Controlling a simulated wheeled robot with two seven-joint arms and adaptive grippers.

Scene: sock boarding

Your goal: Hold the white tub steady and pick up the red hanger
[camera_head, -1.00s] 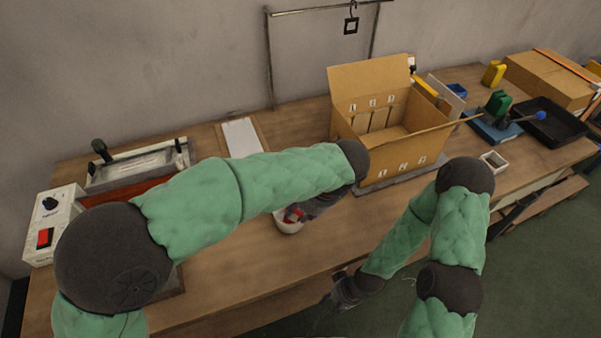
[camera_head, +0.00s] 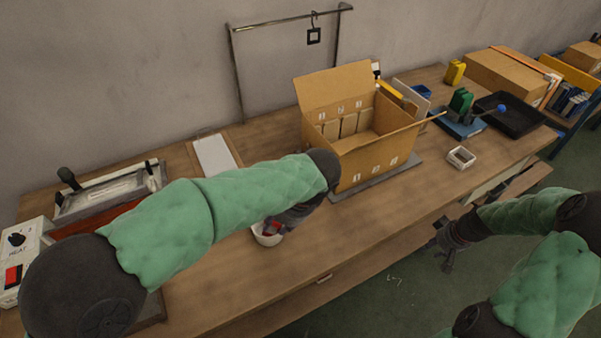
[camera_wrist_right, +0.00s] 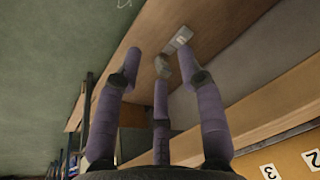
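The white tub (camera_head: 266,238) stands on the bench in the head view, with red pieces (camera_head: 270,228) showing at its rim. I cannot tell whether one of these is the red hanger. My left gripper (camera_head: 280,225) is down at the tub's right side and covers part of it. Its fingers are too hidden to tell whether they grip the tub. My right gripper (camera_head: 446,246) is off the bench's front edge, over the floor, well right of the tub. In the right wrist view its three fingers (camera_wrist_right: 160,70) are spread, with nothing between them.
An open cardboard box (camera_head: 375,170) stands right of the tub on a grey mat. A rail with a black hook (camera_head: 314,36) rises behind. A small white-rimmed box (camera_head: 461,157) and a black tray (camera_head: 512,115) lie further right.

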